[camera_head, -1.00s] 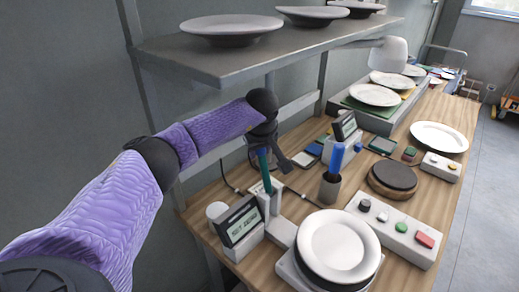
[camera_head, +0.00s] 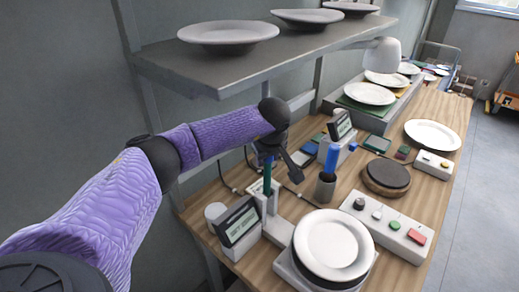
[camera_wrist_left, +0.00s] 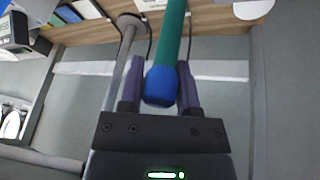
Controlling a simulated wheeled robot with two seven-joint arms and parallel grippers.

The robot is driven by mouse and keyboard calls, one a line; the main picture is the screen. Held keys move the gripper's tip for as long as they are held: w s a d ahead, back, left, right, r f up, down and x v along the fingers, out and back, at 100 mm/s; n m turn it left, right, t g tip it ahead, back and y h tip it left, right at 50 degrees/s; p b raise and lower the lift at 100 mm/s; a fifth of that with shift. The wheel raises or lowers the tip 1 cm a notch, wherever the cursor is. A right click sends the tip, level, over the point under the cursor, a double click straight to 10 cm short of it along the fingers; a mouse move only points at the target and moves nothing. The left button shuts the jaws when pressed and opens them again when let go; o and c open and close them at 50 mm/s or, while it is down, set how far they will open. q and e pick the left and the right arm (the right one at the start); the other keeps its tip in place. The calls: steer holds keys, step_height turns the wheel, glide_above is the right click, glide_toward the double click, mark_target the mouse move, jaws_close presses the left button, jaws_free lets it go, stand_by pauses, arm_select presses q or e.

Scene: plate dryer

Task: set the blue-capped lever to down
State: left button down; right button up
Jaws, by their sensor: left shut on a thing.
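The blue-capped lever has a teal shaft (camera_head: 267,176) that stands about upright from its mount in the head view. Its blue cap (camera_wrist_left: 160,86) shows in the left wrist view, between the two purple fingers. In the head view the cap is hidden by the gripper. My left gripper (camera_head: 269,150) is shut on the lever's top end; it also shows in the left wrist view (camera_wrist_left: 160,92). My right gripper is not in view.
A display box (camera_head: 238,222) stands in front of the lever, with a white plate (camera_head: 333,243) to its right. A holder (camera_head: 326,187) with a blue-topped stick and a button box (camera_head: 385,228) stand further right. A shelf (camera_head: 255,65) with plates hangs above the arm.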

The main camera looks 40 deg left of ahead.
arm_select(q)
steer(key=shift+d, duration=1.2)
steer(key=c, duration=1.3)
jaws_free()
steer(key=shift+d+f, duration=0.2)
steer(key=shift+d, duration=0.55)
steer(key=shift+c, duration=0.2)
steer(key=o, duration=0.4)
steer(key=shift+s+r, duration=0.1)
steer(key=shift+s, duration=0.05)
steer(key=o, duration=0.6)
steer(key=shift+a, duration=0.1)
steer(key=p+v, duration=0.1)
steer(key=v, duration=0.4)
steer(key=s+d, duration=0.2)
steer(key=s, duration=0.1)
steer(key=s+d, duration=0.3)
steer(key=s+d+b, duration=0.1)
steer(key=s+d, duration=0.1)
steer(key=s, duration=0.1)
steer(key=shift+d, duration=0.35)
